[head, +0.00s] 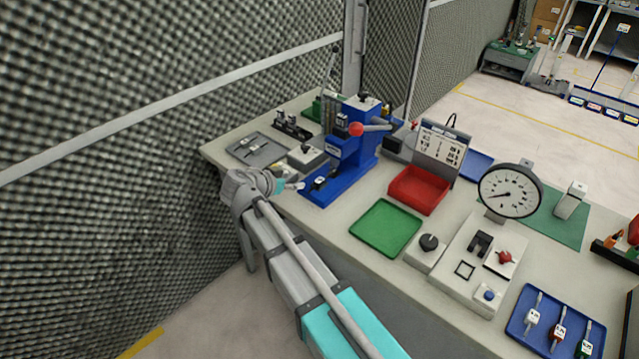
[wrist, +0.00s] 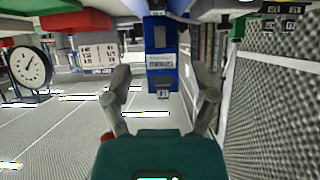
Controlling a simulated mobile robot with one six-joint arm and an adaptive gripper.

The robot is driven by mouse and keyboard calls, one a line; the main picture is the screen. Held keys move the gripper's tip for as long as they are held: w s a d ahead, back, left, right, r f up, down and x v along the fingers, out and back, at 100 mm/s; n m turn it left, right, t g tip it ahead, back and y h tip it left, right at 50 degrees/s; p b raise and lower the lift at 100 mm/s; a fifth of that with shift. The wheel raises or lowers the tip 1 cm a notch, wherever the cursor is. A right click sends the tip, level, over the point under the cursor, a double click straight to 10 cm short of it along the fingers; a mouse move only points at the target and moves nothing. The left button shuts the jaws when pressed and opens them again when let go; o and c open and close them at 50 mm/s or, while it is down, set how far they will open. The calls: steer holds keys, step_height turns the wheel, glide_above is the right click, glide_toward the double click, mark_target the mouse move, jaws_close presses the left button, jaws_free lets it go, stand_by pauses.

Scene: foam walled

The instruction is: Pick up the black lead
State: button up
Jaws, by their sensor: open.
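I cannot pick out the black lead with certainty in either view. A thin dark curved wire (head: 452,121) shows above the printed card stand at the back of the bench; I cannot tell if it is the lead. My gripper (head: 297,185) is at the bench's near left edge, beside the base of the blue press (head: 348,157). In the wrist view my gripper (wrist: 161,70) has its two fingers spread apart with nothing held between them. The blue press (wrist: 161,62) shows beyond the fingers there, upside down.
The bench (head: 350,207) also carries a grey tray (head: 246,151), a green tray (head: 386,229), a red bin (head: 419,190), a round dial gauge (head: 510,191) and a blue tray (head: 540,341) of tagged tools.

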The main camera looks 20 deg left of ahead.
steer(key=b, duration=0.4)
glide_toward(321, 179)
steer(key=x, duration=0.3)
steer(key=shift+w, duration=0.45)
steer(key=shift+w+d+f, duration=0.1)
steer(key=shift+w+d, duration=0.1)
steer(key=shift+w, duration=0.2)
steer(key=shift+s+f+b+x, duration=0.1)
steer(key=shift+f+b+x, duration=0.1)
steer(key=shift+b+x, duration=0.6)
steer(key=shift+s+f+b+x, duration=0.15)
steer(key=shift+b+x, duration=0.35)
steer(key=shift+x, duration=0.6)
steer(key=shift+w+d+f, duration=0.2)
steer(key=shift+w+d, duration=0.1)
steer(key=shift+w, duration=0.35)
jaws_close()
